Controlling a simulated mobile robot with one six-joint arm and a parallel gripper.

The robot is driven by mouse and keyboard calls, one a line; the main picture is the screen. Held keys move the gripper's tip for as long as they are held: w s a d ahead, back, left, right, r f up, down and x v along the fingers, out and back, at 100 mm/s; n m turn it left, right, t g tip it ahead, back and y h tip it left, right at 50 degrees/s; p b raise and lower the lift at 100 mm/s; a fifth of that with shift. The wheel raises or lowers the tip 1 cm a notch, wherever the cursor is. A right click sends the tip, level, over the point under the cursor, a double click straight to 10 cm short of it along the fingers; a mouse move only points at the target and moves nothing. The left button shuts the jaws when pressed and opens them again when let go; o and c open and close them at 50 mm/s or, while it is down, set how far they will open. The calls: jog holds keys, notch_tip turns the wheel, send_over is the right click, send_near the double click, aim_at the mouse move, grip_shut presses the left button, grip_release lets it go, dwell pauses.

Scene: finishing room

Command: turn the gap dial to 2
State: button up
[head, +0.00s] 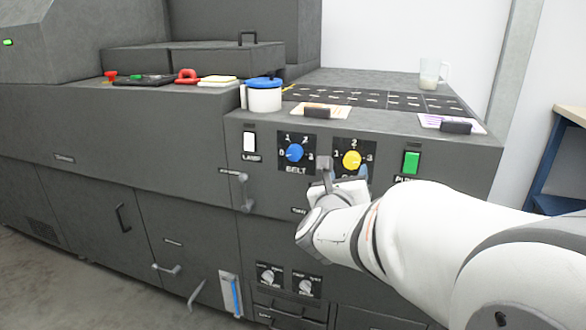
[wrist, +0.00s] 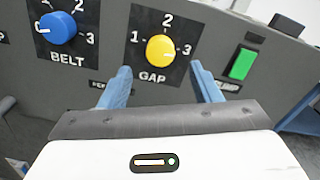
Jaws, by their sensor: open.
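The gap dial is a yellow round knob (head: 351,160) on a black plate marked 1, 2 and 3 on the front of the grey machine. In the wrist view the yellow knob (wrist: 160,48) sits above the word GAP, with 2 at the top, 1 at the left and 3 at the right.
The blue belt dial (wrist: 57,28) is to the left and a green switch (wrist: 243,63) to the right. A white lamp switch (head: 249,142) is farther left. Two small dials (head: 269,277) are lower down. A blue-lidded pot (head: 263,95) stands on top.

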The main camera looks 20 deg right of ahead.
aim_at(350, 163)
jog(key=x, duration=0.6)
jog(key=shift+b, duration=0.35)
jog(key=shift+c, duration=0.4)
jog(key=shift+a, duration=0.1)
jog(key=c, duration=0.9)
